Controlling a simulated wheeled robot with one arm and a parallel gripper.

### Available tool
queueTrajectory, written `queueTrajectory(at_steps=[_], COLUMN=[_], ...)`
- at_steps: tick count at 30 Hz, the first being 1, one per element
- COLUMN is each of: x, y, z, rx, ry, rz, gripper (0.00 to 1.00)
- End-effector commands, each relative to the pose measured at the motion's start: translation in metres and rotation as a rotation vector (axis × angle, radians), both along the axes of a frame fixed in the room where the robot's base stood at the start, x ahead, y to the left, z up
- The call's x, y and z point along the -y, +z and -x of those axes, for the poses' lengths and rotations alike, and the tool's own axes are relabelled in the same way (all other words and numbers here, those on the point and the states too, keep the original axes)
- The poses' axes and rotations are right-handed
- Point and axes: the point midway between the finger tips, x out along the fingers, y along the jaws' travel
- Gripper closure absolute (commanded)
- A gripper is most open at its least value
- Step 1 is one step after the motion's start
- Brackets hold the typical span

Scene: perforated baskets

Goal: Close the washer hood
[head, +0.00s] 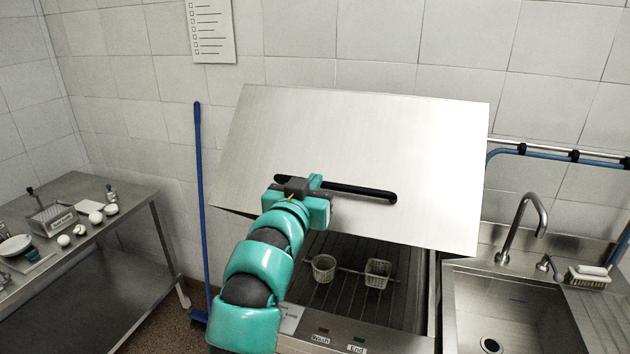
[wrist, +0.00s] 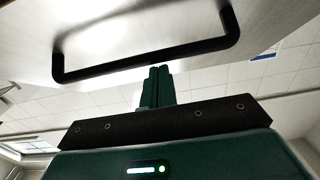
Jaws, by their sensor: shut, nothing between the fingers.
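The washer hood (head: 360,145) is a large silver metal panel, raised and tilted over the washer (head: 345,339), so the front is open. A black bar handle (head: 350,190) runs across the lower part of the hood. The handle shows in the wrist view (wrist: 150,66) as well. My gripper (head: 312,184) is at the left part of the handle in the head view. In the wrist view my gripper's fingers (wrist: 158,72) are shut and empty, with their tips close to the handle bar near its middle. I cannot tell whether they touch it.
Two perforated baskets (head: 323,267) (head: 377,273) stand on the washer's rack. A sink (head: 510,310) with a tap (head: 525,225) is at the right. A blue pole (head: 201,200) stands by the wall.

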Motion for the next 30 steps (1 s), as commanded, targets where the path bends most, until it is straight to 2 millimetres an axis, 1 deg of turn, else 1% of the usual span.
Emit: queueTrajectory(at_steps=[1,15,30], x=[-0.002,-0.007,-0.007], y=[-0.023,-0.113,-0.207], z=[0.003,0.019,0.022], rx=[0.013,0.166,0.324], ry=[0.001,0.001,0.0], rz=[0.008,0.059,0.109], gripper=[1.0,1.0,1.0])
